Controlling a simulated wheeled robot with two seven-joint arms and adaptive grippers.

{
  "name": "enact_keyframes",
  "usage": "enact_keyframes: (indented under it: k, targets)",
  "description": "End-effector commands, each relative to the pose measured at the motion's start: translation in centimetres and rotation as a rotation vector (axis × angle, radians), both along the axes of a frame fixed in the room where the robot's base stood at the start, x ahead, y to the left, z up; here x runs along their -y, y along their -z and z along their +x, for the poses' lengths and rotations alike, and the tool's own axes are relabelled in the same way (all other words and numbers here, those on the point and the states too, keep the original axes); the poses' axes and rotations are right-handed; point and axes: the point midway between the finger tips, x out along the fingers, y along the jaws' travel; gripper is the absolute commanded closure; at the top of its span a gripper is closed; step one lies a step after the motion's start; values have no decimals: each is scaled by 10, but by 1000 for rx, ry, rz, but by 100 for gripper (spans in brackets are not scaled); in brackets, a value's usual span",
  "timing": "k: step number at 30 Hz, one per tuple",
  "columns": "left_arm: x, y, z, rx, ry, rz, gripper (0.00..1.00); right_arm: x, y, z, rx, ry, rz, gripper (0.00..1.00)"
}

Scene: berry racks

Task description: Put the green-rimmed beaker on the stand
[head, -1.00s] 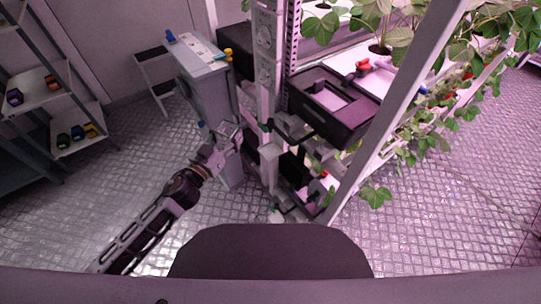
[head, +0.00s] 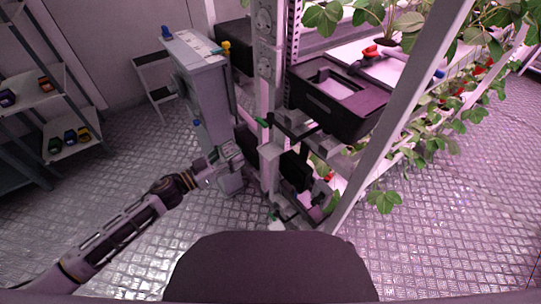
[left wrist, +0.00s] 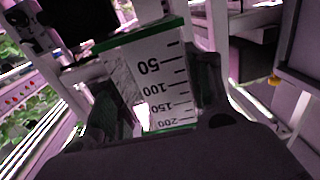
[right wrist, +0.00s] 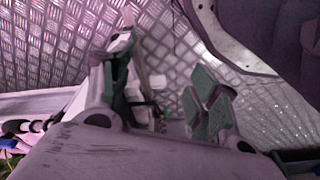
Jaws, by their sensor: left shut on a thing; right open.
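The beaker (left wrist: 150,85) is clear and white, with black marks from 50 to 200 and green bands at both ends. It sits between the green-padded fingers of my left gripper (left wrist: 155,100), which is shut on it. In the head view my left gripper (head: 228,160) is beside the grey cabinet and left of the white rack post; the beaker is hard to make out there. My right gripper (right wrist: 162,95) is open and empty in the right wrist view, its green pads apart above the metal floor. I cannot tell for sure which part is the stand.
A grey cabinet (head: 202,85) stands behind my left gripper. The white rack post (head: 268,100) rises just right of it. A black crate (head: 335,112) sits on the plant rack. Shelves (head: 72,137) with small coloured items are at the left. The floor (head: 130,185) between is clear.

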Motion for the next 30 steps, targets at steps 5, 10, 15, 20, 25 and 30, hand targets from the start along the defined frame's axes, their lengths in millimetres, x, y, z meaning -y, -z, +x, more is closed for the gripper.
enact_keyframes:
  k: [5, 10, 15, 20, 25, 30]
  targets:
    - [-10, 19, 1, 1, 44, 2, 71, -4, -18, 4, 6, -2, 8, 39]
    - [-14, 25, 1, 0, 69, 0, 71, -5, -31, 5, 6, -3, 12, 39]
    - [-16, 26, 1, 0, 75, 0, 71, -5, -36, 5, 6, -4, 13, 39]
    - [-16, 26, 1, 0, 75, 0, 71, -5, -36, 5, 6, -4, 13, 39]
    - [-15, 26, 1, 1, 75, -1, 71, -5, -36, 5, 6, -4, 13, 39]
    - [-8, 26, 7, 1, 74, -2, 71, -6, -37, 6, 10, -3, 14, 39]
